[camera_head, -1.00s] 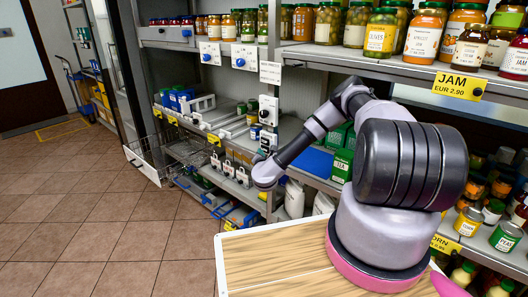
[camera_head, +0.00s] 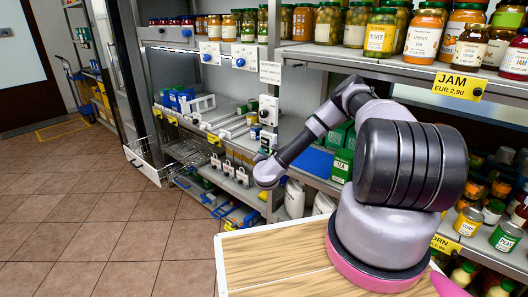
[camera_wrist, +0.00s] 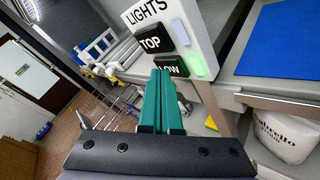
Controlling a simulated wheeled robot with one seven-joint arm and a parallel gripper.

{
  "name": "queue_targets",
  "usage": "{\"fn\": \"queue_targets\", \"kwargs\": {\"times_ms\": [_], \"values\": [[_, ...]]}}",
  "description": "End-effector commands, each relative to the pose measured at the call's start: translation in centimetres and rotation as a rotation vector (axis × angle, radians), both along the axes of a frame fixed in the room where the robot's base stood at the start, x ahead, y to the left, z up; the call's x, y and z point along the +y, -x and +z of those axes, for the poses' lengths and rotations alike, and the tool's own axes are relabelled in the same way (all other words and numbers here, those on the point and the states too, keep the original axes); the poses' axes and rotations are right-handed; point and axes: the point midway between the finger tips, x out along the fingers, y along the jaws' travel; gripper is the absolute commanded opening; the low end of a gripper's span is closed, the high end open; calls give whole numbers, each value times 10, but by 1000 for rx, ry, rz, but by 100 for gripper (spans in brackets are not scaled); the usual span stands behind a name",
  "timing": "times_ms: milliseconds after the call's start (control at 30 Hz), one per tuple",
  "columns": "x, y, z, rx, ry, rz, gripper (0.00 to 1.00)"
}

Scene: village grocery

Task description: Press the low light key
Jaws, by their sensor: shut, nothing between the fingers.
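The white lights panel (camera_wrist: 205,35) is tilted in the wrist view, with the word LIGHTS at its upper edge. The black TOP key (camera_wrist: 152,41) shows whole, with an unlit pale lamp (camera_wrist: 180,33) beside it. The dark LOW key (camera_wrist: 172,66) is below it, partly hidden by my fingers, and the lamp beside it (camera_wrist: 198,66) glows green. My gripper (camera_wrist: 161,73) is shut and empty, its teal fingertips overlapping the LOW key. Contact cannot be told for certain. In the head view my gripper is small by the shelf edge, its fingertips unclear.
Shelves with jars (camera_head: 382,32) stand above and to the right of my arm. A wooden board (camera_head: 275,262) lies below it. A wire basket (camera_head: 148,160) juts out at left. The tiled floor (camera_head: 105,225) at left is clear. A blue mat (camera_wrist: 270,40) lies right of the panel.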

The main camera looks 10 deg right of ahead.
Motion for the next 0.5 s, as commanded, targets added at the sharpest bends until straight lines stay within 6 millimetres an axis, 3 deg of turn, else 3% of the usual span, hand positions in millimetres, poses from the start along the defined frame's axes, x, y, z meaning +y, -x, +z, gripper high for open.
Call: {"fn": "queue_targets", "kwargs": {"times_ms": [500], "values": [[8, 5, 0, -1, 0, 1, 0]]}}
